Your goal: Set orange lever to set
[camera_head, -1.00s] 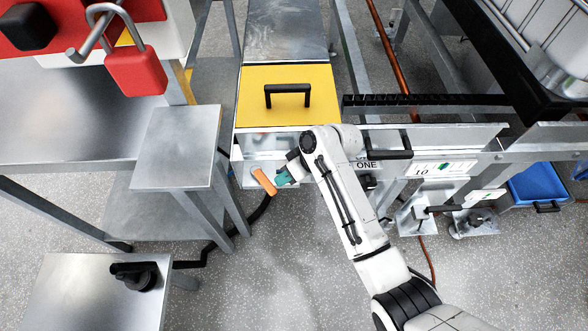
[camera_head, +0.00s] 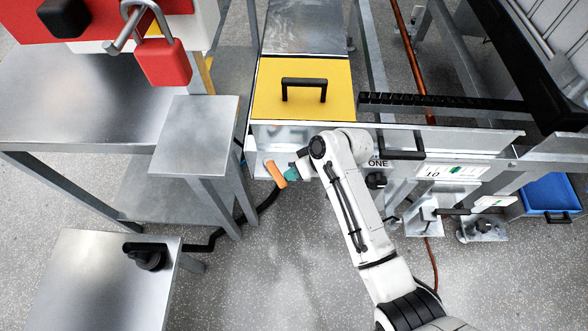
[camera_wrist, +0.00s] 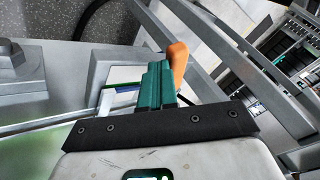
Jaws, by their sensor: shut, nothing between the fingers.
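The orange lever (camera_head: 276,174) is on the front face of the metal cabinet under the yellow panel, tilted with its upper end to the left. My gripper (camera_head: 292,174) has teal fingers and is just to the right of the lever in the head view. In the wrist view the teal fingers (camera_wrist: 157,85) are together with nothing between them. The rounded orange end of the lever (camera_wrist: 178,62) shows beyond and right of them. I cannot tell whether the fingers touch the lever. Its lower part is hidden behind the fingers in the wrist view.
A yellow panel (camera_head: 303,88) with a black handle is above the lever. A metal stand (camera_head: 197,135) is close on the left, and a low metal box (camera_head: 95,285) with a black knob stands at lower left. A red padlock (camera_head: 164,62) hangs at upper left. Open floor lies below.

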